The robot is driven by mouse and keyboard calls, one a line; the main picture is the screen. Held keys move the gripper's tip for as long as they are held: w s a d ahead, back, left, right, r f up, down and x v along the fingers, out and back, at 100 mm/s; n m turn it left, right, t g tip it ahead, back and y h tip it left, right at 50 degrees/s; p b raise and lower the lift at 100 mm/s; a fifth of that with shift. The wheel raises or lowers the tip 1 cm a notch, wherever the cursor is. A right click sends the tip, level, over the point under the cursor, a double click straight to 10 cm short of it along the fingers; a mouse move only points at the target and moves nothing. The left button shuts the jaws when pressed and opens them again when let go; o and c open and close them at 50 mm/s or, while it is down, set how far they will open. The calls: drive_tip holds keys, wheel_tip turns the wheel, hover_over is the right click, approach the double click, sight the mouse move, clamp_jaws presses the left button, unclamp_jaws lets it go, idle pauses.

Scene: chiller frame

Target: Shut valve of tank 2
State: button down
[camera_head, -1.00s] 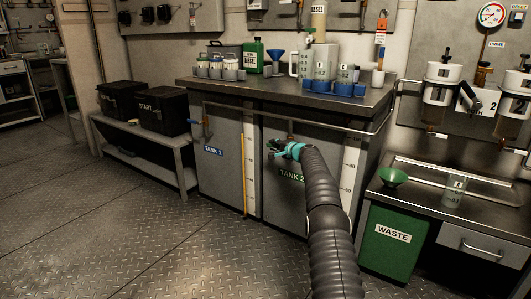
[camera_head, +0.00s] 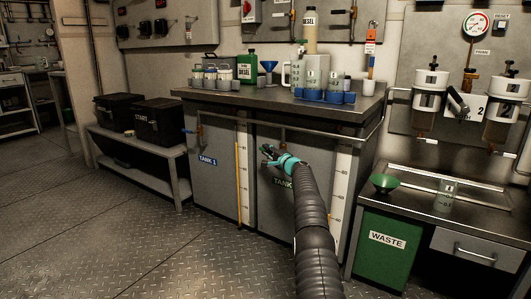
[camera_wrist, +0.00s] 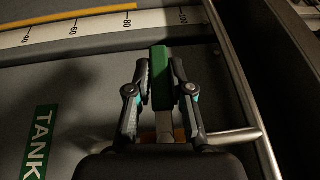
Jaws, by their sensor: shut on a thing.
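Tank 2 (camera_head: 273,216) is a grey cabinet front with a green label (camera_head: 281,183), partly covered by my arm. The label also shows at the left of the wrist view (camera_wrist: 40,142), turned on its side. My gripper (camera_head: 267,152) is at the upper part of this tank front. In the wrist view my gripper (camera_wrist: 160,72) has its fingers on both sides of a green valve handle (camera_wrist: 160,78), shut on it. The handle lies lengthwise between the fingers. A small brass part shows below, near the palm; the rest of the valve is hidden.
A metal rail (camera_head: 285,129) runs along the bench above the tanks. A green waste bin (camera_head: 386,250) stands to the right. The floor (camera_head: 130,245) in front is clear.

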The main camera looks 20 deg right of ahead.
drive_tip(key=shift+a+r, duration=0.15)
drive_tip(key=shift+r, duration=0.35)
drive_tip(key=c, duration=1.1)
unclamp_jaws()
drive_tip(key=shift+o, duration=0.2)
drive_tip(key=shift+f, duration=0.2)
drive_tip(key=shift+s, duration=0.15)
drive_tip(key=v, duration=1.1)
drive_tip(key=shift+s, duration=0.35)
